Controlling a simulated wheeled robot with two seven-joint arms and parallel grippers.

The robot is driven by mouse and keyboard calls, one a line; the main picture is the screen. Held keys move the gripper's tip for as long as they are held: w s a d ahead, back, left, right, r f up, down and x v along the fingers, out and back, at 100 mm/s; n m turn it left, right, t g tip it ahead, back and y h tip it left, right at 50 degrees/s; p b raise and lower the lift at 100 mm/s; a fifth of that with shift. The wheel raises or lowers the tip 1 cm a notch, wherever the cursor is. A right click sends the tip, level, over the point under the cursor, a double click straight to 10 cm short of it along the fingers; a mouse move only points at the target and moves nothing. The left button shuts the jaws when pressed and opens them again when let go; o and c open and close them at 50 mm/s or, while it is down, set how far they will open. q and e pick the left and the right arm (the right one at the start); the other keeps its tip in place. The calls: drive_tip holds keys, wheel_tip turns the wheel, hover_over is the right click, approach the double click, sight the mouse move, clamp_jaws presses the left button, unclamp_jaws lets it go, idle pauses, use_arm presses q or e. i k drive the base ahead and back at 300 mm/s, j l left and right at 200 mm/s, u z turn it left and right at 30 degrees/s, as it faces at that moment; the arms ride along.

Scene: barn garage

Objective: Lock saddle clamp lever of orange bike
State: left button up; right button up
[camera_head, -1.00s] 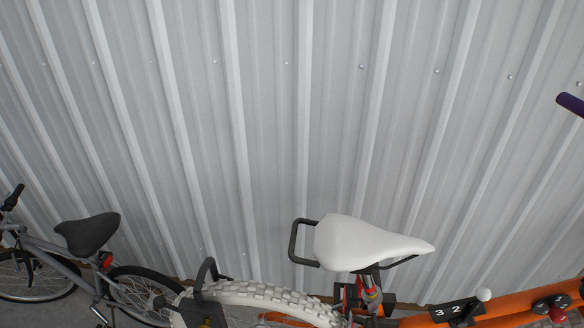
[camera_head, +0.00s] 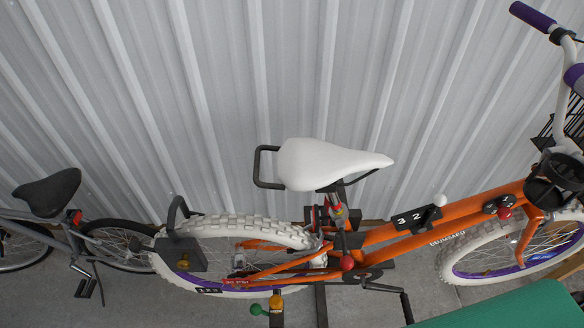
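The orange bike (camera_head: 385,240) stands in front of the metal wall, its rear wheel to the left and its handlebar to the right. Its white saddle (camera_head: 325,163) sits on a seat post at the middle of the view. A saddle clamp (camera_head: 338,212) with red and grey parts shows under the saddle, at the top of the frame's seat tube. The lever's own position is too small to tell. Neither of my grippers is in view.
A grey bike with a black saddle (camera_head: 48,192) stands at the left. A green surface (camera_head: 520,308) fills the lower right corner. The corrugated wall (camera_head: 230,90) closes off the back. Concrete floor (camera_head: 130,300) shows at the lower left.

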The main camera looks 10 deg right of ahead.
sight(347, 264)
drive_tip(key=l+z, duration=0.15)
drive_tip(key=z, duration=0.7)
